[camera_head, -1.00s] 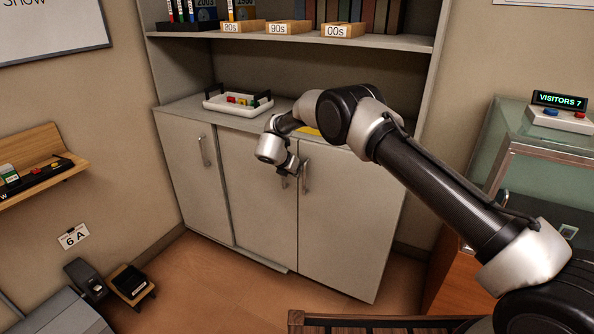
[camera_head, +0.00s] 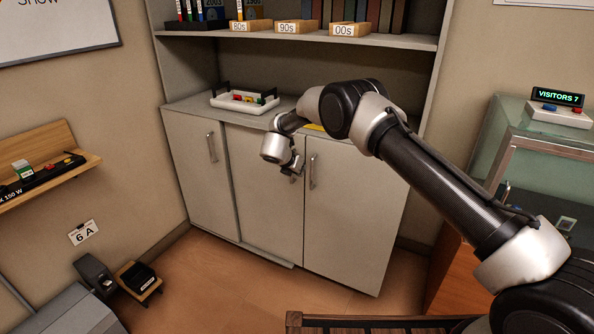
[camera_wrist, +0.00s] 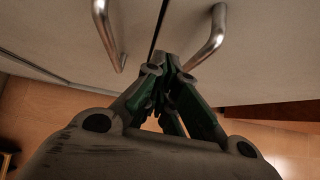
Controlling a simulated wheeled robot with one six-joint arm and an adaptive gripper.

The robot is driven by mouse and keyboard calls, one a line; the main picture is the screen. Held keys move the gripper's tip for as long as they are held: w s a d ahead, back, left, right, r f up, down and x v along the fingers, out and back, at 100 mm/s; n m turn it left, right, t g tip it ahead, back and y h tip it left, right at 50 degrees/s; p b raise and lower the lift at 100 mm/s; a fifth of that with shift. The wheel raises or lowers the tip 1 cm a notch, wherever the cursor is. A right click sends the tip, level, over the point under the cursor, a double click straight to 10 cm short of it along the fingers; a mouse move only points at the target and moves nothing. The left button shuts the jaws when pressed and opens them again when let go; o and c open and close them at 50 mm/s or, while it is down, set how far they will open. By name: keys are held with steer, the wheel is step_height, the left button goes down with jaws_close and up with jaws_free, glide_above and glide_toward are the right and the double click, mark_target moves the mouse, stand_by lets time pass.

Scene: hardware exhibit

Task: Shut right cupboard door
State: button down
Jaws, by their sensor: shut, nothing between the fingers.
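The grey cupboard's right door (camera_head: 352,215) has a vertical metal handle (camera_head: 313,171) near its left edge. It stands close to flush with the middle door (camera_head: 262,200); I cannot tell whether it is fully shut. The wrist view shows a narrow dark seam between the two doors, with the right door's handle (camera_wrist: 207,38) to its right. My gripper (camera_head: 297,177) is shut and empty, at the seam just left of that handle. Its fingertips (camera_wrist: 161,62) are close to the door fronts; contact is unclear. The middle door's handle (camera_wrist: 107,35) is left of the fingers.
A white tray (camera_head: 228,104) with coloured pieces stands on the cupboard top. A glass case (camera_head: 520,125) is at the right, and a wooden rail (camera_head: 360,320) is at the front. Small items stand on the floor at the left. The floor before the cupboard is clear.

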steer(key=v, duration=1)
steer(key=s+a+f+n+y, duration=0.15)
steer(key=a+n+y, duration=0.5)
steer(key=n, duration=1.15)
steer(key=s+d+r+n+g+y, duration=0.35)
steer(key=s+d+r+n, duration=0.25)
steer(key=s+r+n, duration=0.45)
steer(key=s+d+r+n+h, duration=0.2)
steer(key=s+d+r+n, duration=0.2)
steer(key=s+d, duration=0.8)
steer(key=s+d+r+n+h, duration=0.2)
steer(key=s+d+r+n, duration=0.2)
steer(key=s+d+r, duration=0.4)
steer(key=s+d+r+n+h, duration=0.2)
steer(key=s+d+r+n, duration=0.3)
steer(key=s+d, duration=1.1)
steer(key=d+r, duration=0.2)
steer(key=d, duration=0.5)
steer(key=shift+s, duration=0.2)
